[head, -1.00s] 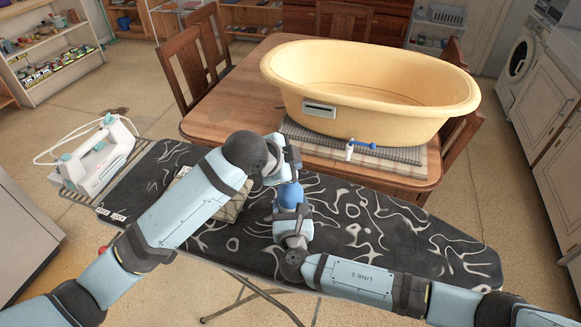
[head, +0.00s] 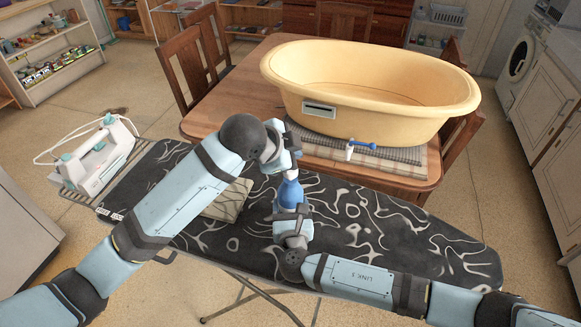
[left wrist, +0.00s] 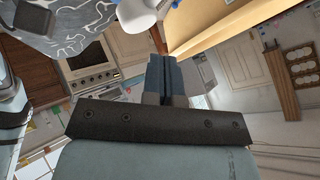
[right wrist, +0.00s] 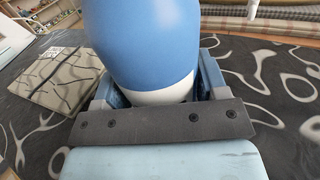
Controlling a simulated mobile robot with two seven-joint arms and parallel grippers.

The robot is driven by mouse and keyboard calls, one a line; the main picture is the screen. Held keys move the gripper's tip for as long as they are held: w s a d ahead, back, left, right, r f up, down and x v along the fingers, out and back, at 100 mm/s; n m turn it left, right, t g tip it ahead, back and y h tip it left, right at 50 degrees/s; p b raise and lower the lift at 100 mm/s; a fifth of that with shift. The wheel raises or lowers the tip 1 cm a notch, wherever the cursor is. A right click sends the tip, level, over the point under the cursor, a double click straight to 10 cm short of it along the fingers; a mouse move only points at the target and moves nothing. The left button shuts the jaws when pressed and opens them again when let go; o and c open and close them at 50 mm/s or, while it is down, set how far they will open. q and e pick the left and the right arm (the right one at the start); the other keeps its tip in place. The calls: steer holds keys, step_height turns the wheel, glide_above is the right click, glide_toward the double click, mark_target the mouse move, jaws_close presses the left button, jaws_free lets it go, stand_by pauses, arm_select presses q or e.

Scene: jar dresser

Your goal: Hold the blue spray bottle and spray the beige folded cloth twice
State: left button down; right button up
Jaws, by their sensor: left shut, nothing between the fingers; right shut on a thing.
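The blue spray bottle (head: 289,193) stands upright over the ironing board, and its blue body and white base band fill the top of the right wrist view (right wrist: 148,45). My right gripper (head: 291,214) is shut around its lower part. My left gripper (head: 293,158) is shut and empty beside the bottle's top; its closed fingers show in the left wrist view (left wrist: 165,80). The spray head is mostly hidden in the head view. The beige folded cloth (head: 229,201), with dark lines, lies flat left of the bottle, partly behind my left arm; the right wrist view also shows it (right wrist: 58,82).
The black-and-white patterned ironing board (head: 400,245) is clear to the right. An iron (head: 98,160) rests on the board's left end. Behind stands a wooden table (head: 235,105) with a large yellow tub (head: 370,90) and a small blue-and-white object (head: 352,147).

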arm_select(q)
steer(key=shift+r, duration=2.1)
arm_select(e)
steer(key=o, duration=1.1)
